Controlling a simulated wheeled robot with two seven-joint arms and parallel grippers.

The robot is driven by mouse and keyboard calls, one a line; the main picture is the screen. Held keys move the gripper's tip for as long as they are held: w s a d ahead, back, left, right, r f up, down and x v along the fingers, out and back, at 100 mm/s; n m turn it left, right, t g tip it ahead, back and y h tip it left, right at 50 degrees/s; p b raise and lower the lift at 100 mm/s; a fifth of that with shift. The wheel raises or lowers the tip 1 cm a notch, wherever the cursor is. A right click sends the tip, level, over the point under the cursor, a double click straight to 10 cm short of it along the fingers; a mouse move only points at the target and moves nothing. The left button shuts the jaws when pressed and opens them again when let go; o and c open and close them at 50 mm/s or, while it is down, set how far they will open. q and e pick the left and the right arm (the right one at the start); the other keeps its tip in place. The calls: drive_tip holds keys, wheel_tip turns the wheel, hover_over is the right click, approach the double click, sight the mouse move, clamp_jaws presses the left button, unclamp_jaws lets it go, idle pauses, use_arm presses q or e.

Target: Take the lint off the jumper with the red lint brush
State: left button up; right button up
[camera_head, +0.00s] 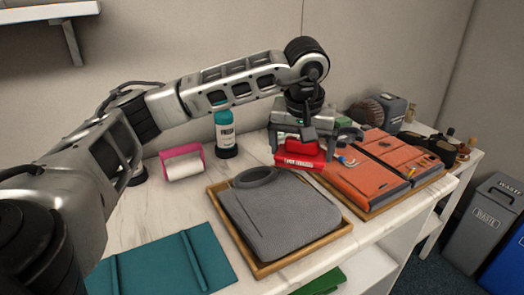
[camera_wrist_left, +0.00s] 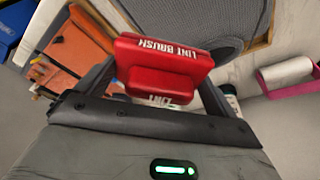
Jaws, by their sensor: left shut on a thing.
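My left gripper (camera_head: 303,140) is shut on the red lint brush (camera_head: 300,155) and holds it near the far right corner of the wooden tray. The red lint brush also shows in the left wrist view (camera_wrist_left: 165,65), between the fingers, with white lettering reading LINT BRUSH. The grey jumper (camera_head: 280,215) lies folded in the wooden tray (camera_head: 300,261), its collar toward the back. Part of the jumper also shows in the left wrist view (camera_wrist_left: 222,18). The brush appears apart from the jumper. I cannot make out lint on it. My right gripper is not in view.
An orange case (camera_head: 365,187) with small items on it lies right of the tray. A pink-framed white roller (camera_head: 183,165) and a teal bottle (camera_head: 225,130) stand at back left. Waste bins (camera_head: 487,222) stand at right.

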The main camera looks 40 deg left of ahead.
use_arm(q)
drive_tip(key=shift+r+p, duration=0.5)
drive_tip(key=shift+r, duration=0.55)
